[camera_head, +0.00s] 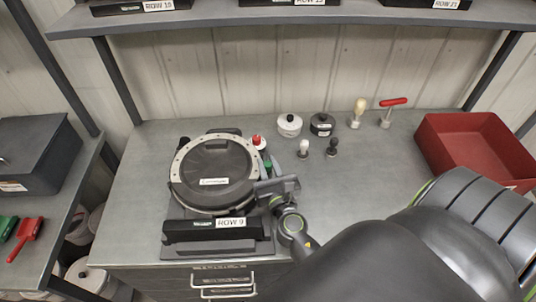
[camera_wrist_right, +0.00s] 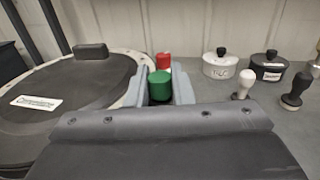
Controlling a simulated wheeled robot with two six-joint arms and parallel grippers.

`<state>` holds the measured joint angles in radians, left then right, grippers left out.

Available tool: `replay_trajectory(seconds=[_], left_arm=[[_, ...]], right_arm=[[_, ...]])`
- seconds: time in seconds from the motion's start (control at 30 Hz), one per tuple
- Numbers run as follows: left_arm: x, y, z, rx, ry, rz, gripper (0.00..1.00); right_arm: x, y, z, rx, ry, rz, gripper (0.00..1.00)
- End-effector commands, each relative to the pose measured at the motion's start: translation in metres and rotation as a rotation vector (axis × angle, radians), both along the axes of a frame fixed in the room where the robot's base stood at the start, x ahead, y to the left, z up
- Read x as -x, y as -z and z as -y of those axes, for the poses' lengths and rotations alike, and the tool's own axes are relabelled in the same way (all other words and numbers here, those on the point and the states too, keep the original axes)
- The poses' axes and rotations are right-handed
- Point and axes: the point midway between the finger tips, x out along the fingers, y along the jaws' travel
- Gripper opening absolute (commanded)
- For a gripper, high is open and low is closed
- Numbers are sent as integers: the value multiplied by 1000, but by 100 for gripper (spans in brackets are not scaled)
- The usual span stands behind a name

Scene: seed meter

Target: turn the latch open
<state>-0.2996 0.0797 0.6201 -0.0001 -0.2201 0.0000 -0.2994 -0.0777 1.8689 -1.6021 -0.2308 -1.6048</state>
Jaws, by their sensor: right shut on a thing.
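The seed meter (camera_head: 213,175) is a round black-lidded housing with a pale bolted rim, on a stand labelled ROW 9. At its right rim is a green knob (camera_wrist_right: 160,85), which I take to be the latch; in the head view it is mostly hidden by my gripper. A red-topped white piece (camera_head: 258,142) stands just behind it and also shows in the right wrist view (camera_wrist_right: 163,61). My right gripper (camera_head: 268,171) is at the rim, its grey fingers on both sides of the green knob, shut on it. My left gripper is not in view.
Right of the meter stand a white lidded pot (camera_head: 289,124), a black lidded pot (camera_head: 322,124), two small knobbed tools, a brush (camera_head: 358,112) and a red T-handle (camera_head: 393,104). A red bin (camera_head: 472,128) is at the right. A shelf (camera_head: 300,14) runs above the back.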

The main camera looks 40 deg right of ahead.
Motion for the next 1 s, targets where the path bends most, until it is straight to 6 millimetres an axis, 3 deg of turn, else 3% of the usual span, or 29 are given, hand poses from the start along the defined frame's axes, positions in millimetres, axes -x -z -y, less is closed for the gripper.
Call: replay_trajectory(seconds=[0.13, 0.17, 0.3, 0.67, 1.0], left_arm=[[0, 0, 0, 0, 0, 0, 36], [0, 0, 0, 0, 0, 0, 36], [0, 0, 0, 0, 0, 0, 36], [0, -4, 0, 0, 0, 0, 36], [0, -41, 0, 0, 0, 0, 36]], right_arm=[[0, 0, 0, 0, -1, -1, 0], [0, 0, 0, -1, -1, -1, 22], [0, 0, 0, -1, -1, -1, 40], [0, -4, 0, -1, -1, 0, 40], [0, -50, 0, -3, -1, 1, 40]])
